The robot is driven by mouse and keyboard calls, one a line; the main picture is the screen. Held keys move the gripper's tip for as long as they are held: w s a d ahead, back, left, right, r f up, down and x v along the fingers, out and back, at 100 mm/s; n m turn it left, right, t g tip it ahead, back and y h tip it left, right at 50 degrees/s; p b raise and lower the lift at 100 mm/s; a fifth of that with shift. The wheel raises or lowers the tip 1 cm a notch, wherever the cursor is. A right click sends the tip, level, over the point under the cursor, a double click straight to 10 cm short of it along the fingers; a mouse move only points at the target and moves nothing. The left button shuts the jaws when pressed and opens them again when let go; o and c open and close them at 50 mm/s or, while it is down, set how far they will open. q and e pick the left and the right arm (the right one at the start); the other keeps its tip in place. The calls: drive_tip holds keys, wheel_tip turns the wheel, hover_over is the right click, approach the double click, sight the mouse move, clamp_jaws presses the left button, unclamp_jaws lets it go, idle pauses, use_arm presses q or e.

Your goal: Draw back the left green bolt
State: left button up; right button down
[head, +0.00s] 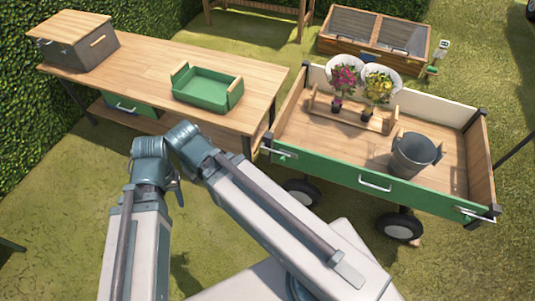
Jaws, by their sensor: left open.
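The left green bolt (284,157) has a silver rod and a small green mount. It sits at the left end of the cart's green front side panel (330,173). A similar bolt (474,213) is at the panel's right end. My left gripper (177,190) shows only as a small dark part below my arm joints, in front of the wooden table. It is open, left of the left bolt and well apart from it. The fingertips are hard to make out. My right gripper is not in view.
The cart (440,100) holds a wooden rack with two bouquets and a grey bucket (413,156). The wooden table (140,68) bears a green tray (208,89) and a grey box (75,42). A cold frame (375,42) stands behind. Grass lies in front of the cart.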

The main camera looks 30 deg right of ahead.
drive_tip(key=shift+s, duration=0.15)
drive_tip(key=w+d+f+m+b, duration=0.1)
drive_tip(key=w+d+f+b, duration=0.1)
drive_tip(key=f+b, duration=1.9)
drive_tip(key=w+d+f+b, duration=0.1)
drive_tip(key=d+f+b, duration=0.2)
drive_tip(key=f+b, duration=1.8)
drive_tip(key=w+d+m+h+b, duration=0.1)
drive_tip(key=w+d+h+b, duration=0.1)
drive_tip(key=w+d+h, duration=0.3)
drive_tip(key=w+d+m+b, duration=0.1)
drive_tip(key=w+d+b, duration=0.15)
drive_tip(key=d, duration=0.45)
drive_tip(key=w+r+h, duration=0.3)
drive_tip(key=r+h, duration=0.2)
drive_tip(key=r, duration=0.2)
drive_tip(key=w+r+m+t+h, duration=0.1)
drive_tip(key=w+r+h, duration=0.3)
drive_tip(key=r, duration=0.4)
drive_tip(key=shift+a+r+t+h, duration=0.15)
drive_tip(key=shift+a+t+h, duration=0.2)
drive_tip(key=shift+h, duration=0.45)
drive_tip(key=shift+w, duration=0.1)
